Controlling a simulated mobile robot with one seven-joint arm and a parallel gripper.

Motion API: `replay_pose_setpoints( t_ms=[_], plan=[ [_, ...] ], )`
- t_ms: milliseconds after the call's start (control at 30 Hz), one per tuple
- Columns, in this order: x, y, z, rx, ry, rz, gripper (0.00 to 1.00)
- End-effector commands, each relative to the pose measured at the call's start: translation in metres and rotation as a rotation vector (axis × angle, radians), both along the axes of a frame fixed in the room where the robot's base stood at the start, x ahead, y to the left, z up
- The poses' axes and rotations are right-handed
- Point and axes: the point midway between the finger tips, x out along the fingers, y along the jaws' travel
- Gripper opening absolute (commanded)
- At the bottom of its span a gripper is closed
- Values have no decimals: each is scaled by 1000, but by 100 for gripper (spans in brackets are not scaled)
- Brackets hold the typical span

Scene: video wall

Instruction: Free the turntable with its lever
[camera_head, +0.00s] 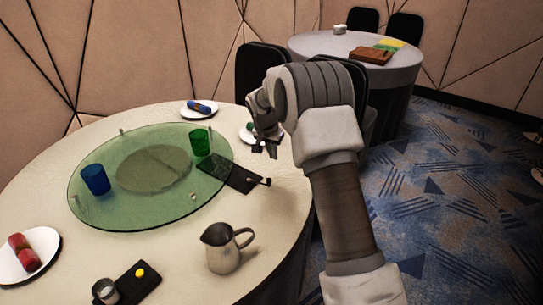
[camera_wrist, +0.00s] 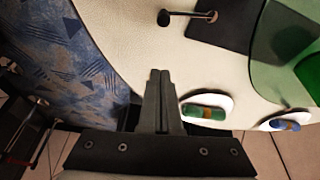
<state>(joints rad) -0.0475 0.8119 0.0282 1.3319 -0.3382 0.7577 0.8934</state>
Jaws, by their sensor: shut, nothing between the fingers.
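The turntable (camera_head: 120,205) is a green glass disc on the round cream table (camera_head: 285,215); its edge also shows in the wrist view (camera_wrist: 270,45). A black plate (camera_head: 238,178) lies at its right edge, partly under the glass. The lever (camera_head: 262,181), a short bar with a dark round knob, sticks out from this plate to the right. In the wrist view the lever (camera_wrist: 190,15) is near the top, beyond my fingertips. My gripper (camera_head: 264,148) is shut and empty above the table's far right part, apart from the lever. Height above the table is hard to tell.
A blue cup (camera_head: 95,179) and a green cup (camera_head: 201,142) stand on the turntable. A metal jug (camera_head: 222,248) stands in front. Plates with rolled napkins (camera_head: 200,107) sit around the rim. Dark chairs (camera_head: 258,68) and a second table (camera_head: 320,46) stand behind.

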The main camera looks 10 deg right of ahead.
Motion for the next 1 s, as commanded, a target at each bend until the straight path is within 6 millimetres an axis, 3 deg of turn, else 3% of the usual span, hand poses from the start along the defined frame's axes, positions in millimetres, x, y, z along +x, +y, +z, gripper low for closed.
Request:
replay_pose_setpoints(
  t_ms=[300,600,1000],
  plan=[
    [19,-14,-70,1,3,-1,0],
    [-7,5,-68,0,-1,1,0],
    [-13,9,-67,0,-1,0,0]
  ],
)
